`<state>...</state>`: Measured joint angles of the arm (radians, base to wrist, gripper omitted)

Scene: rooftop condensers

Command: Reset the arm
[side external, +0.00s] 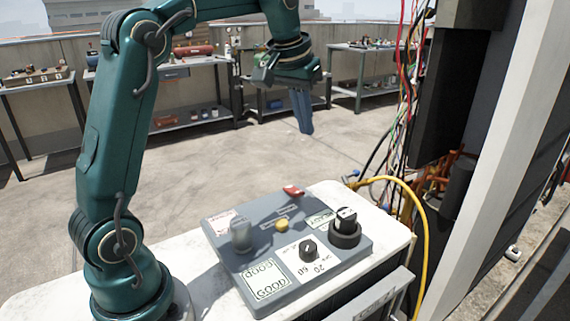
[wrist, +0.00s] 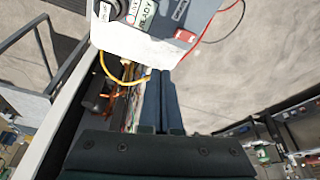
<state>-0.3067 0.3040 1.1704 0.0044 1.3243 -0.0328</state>
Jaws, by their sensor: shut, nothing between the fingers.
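My gripper (side external: 302,112) hangs pointing down from my green arm, high above and behind the control box in the side external view. Its two fingers lie together and hold nothing. In the wrist view, the shut fingers (wrist: 162,103) point towards the white-topped stand. The grey control box (side external: 222,258) sits on the white top (side external: 395,228) beside my arm's base. It carries a black knob, a larger black dial, a yellow button, a red switch and a clear cover. My gripper touches none of them.
An open cabinet (side external: 520,120) with loose coloured wires stands at the right. A yellow cable (side external: 425,215) loops beside the white top. Workbenches (side external: 200,62) with tools line the back wall. The concrete floor (side external: 180,165) between is clear.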

